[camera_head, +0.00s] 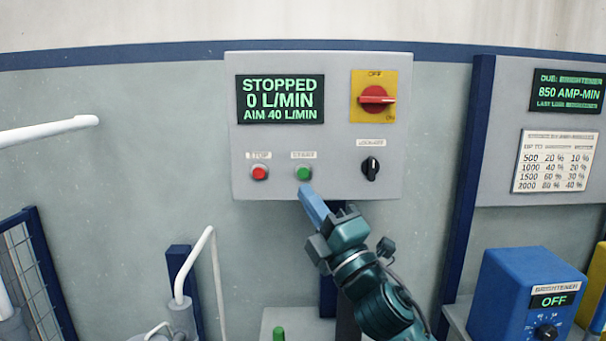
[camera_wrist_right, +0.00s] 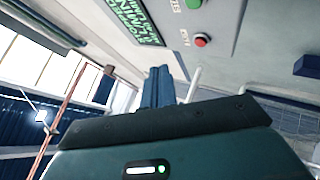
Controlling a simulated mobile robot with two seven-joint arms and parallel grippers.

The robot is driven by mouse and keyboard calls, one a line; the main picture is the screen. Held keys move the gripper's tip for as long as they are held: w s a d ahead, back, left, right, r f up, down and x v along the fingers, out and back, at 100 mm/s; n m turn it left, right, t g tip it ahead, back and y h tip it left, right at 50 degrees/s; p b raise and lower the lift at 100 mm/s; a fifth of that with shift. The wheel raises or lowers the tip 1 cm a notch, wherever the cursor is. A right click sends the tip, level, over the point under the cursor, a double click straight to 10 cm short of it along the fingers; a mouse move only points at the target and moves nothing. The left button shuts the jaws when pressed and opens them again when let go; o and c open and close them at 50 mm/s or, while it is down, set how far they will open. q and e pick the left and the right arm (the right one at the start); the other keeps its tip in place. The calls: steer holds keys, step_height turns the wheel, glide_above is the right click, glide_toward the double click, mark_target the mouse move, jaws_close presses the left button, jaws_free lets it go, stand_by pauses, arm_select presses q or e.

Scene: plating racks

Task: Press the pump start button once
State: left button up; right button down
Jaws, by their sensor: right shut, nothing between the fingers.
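The green start button (camera_head: 304,174) sits on the grey control panel (camera_head: 330,62), under a small label. My right gripper (camera_head: 306,192) is shut and empty, its blue fingertips just below the green button; I cannot tell if they touch it. The red stop button (camera_head: 260,173) is to the left of the green one. The display (camera_head: 280,99) reads STOPPED, 0 L/MIN, AIM 40 L/MIN. In the right wrist view the shut blue fingers (camera_wrist_right: 158,86) point toward the panel, with the red button (camera_wrist_right: 201,40) to their right. My left gripper is not in view.
A red rotary switch (camera_head: 375,98) on a yellow plate and a black selector knob (camera_head: 371,168) are on the panel's right side. A blue brightener box (camera_head: 520,290) reading OFF stands at lower right. A white pipe (camera_head: 45,131) juts in from the left.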

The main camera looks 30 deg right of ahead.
mark_target(304, 173)
arm_select(q)
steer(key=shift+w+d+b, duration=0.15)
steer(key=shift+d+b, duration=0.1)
steer(key=shift+b, duration=0.35)
arm_select(e)
steer(key=w+d, duration=0.3)
steer(key=w, duration=0.5)
steer(key=shift+d, duration=0.4)
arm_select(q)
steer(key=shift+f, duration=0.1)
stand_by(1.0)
arm_select(e)
steer(key=shift+w+d, duration=0.2)
steer(key=shift+w, duration=0.15)
steer(key=shift+w+d, duration=0.2)
steer(key=shift+w, duration=0.25)
stand_by(0.7)
steer(key=shift+s, duration=0.1)
steer(key=shift+s+a, duration=0.35)
steer(key=shift+s, duration=0.4)
